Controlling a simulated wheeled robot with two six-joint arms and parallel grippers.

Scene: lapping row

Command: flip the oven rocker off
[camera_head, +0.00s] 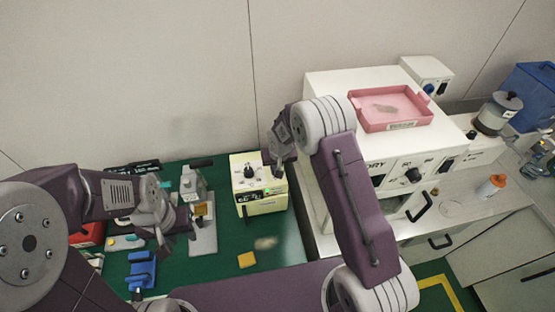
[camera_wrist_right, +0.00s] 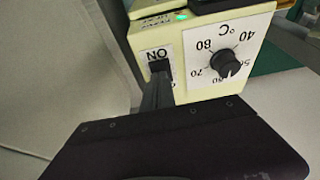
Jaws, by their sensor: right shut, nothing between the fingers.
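The oven is a small cream box (camera_head: 262,207) with a lit green lamp, standing on the green bench mat. In the right wrist view its panel (camera_wrist_right: 145,42) is upside down. It has a °C dial with a black knob (camera_wrist_right: 225,63) and a black rocker (camera_wrist_right: 159,66) beside an "ON" mark. My right gripper (camera_head: 277,171) is above the box. In the wrist view its shut, empty fingers (camera_wrist_right: 158,88) overlap the rocker's edge; I cannot tell whether they touch it. My left gripper (camera_head: 180,232) hangs over the mat at the left; its opening is unclear.
A large white cabinet (camera_head: 330,85) with knobs stands just right of the box, under my right arm. A pink tray (camera_head: 354,113) lies on it. A grey-white device (camera_head: 193,185) and blue holder (camera_head: 141,272) are at the left.

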